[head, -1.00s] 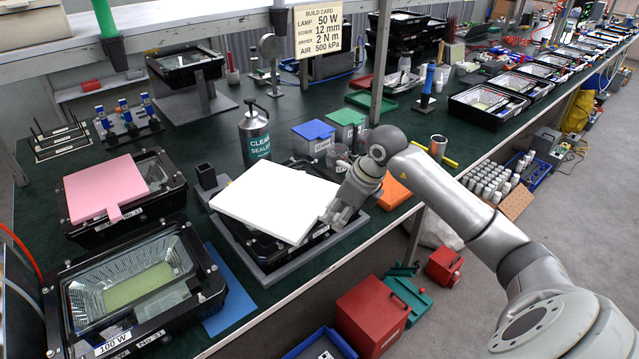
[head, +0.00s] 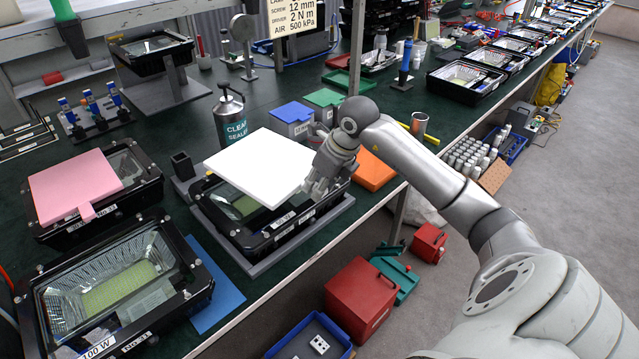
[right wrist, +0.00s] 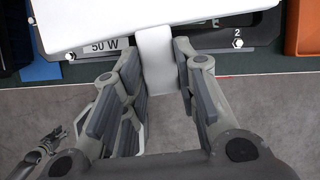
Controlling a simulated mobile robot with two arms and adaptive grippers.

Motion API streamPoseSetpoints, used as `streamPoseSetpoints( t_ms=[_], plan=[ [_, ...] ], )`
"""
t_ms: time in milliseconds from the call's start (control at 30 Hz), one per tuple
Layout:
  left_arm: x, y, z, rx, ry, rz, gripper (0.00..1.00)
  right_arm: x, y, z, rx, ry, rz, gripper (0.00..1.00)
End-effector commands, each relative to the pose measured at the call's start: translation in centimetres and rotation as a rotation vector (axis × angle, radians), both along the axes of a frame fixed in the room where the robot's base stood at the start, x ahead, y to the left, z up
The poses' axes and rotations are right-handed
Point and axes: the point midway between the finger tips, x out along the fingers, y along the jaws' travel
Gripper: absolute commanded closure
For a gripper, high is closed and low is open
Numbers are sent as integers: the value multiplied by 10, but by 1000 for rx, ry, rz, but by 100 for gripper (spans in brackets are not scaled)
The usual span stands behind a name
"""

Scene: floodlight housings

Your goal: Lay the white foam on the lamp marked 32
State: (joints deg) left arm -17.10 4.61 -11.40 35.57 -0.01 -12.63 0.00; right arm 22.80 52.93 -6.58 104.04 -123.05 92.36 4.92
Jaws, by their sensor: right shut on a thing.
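The white foam (head: 262,166) is a flat square pad with a tab. It hangs above a black lamp (head: 279,237) and covers part of its glass, with the lamp's left and front rim showing. My right gripper (head: 318,188) is shut on the tab at the foam's near right corner. In the right wrist view the tab (right wrist: 158,60) lies between its fingers, and the lamp's rim shows a 50 W label (right wrist: 107,47) and a digit 2. A small grey jointed shape at that view's lower left may be my left gripper; its state is unclear.
The lamp sits on a grey tray (head: 247,262) near the bench edge. Left stand a lamp with pink foam (head: 75,185) and an open 100 W lamp (head: 115,285). A sealer bottle (head: 229,118), blue and green boxes (head: 291,122) and an orange piece (head: 372,170) stand close by.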

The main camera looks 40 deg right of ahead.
Motion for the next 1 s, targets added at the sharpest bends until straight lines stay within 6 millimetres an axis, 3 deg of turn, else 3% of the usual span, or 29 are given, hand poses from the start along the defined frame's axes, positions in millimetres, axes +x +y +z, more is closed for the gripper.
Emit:
streamPoseSetpoints(
  t_ms=[133,500,900,933,1000],
  plan=[
    [9,-1,-16,-2,-14,0,60,0,-1,-19,-1,0,-2,92],
    [0,0,-45,-1,0,-1,60,0,0,-52,0,0,-1,92],
    [-4,0,-47,-1,5,-2,60,0,0,-55,0,0,-1,92],
    [-4,0,-47,-1,5,-2,60,0,0,-55,0,0,-1,70],
    [-4,0,-47,-1,5,-2,60,0,0,-55,0,0,0,60]
  ],
)
